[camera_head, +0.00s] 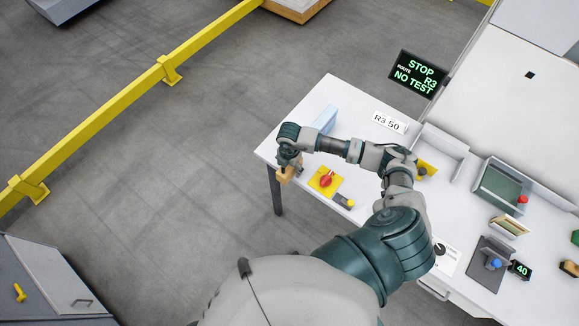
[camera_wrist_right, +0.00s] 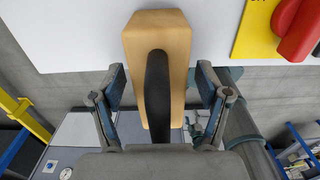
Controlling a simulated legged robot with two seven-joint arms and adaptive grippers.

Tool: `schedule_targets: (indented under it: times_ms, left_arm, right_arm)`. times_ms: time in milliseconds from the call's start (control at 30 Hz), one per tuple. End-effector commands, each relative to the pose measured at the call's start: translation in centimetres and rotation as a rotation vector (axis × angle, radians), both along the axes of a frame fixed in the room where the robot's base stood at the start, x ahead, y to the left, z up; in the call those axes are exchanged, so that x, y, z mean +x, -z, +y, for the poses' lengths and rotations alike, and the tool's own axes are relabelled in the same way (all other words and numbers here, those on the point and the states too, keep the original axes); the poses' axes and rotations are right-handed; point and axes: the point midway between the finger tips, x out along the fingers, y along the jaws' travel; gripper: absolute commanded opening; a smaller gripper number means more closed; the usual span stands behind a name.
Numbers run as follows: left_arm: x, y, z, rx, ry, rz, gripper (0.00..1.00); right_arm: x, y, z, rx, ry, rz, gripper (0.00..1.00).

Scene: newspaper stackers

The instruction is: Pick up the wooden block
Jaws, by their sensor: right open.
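The wooden block (camera_head: 285,176) shows as a small tan piece at the front left edge of the white table, under my right gripper (camera_head: 289,162), which partly hides it. In the right wrist view the wooden block (camera_wrist_right: 157,28) is long and tan, with a dark curved handle-like part along its middle. There my right gripper (camera_wrist_right: 160,75) is open, with one finger on each side of the block and a visible gap at both sides. The block's far end overlaps the white tabletop, and its near end extends past the edge. My left gripper is not in view.
On the white table (camera_head: 313,103), a red knob on a yellow plate (camera_head: 326,180) sits right of the block. A light blue item (camera_head: 325,119) stands behind. Trays and devices fill the right side. A yellow rail (camera_head: 110,115) crosses the floor at left.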

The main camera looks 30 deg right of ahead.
Motion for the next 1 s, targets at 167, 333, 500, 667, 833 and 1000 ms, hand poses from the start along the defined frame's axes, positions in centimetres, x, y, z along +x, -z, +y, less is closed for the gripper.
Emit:
schedule_targets:
  times_ms: [167,333,500,667,833,1000]
  left_arm:
    - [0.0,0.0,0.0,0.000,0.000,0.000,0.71]
    - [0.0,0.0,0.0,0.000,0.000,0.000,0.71]
    - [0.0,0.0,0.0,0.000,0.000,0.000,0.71]
    - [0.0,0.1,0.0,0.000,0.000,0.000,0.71]
    - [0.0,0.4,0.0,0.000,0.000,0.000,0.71]
    - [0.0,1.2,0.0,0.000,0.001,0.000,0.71]
  right_arm:
    - [0.0,0.0,0.0,0.001,0.000,0.000,0.56]
    - [0.0,0.0,-0.1,0.002,0.000,0.001,0.14]
    - [0.0,0.0,-0.1,0.001,0.000,-0.001,0.01]
    - [0.0,-0.2,-0.1,0.001,0.000,-0.001,0.01]
    - [0.0,-1.1,0.0,0.003,-0.001,-0.002,0.01]
    - [0.1,-3.3,-0.1,0.003,0.000,-0.004,0.01]
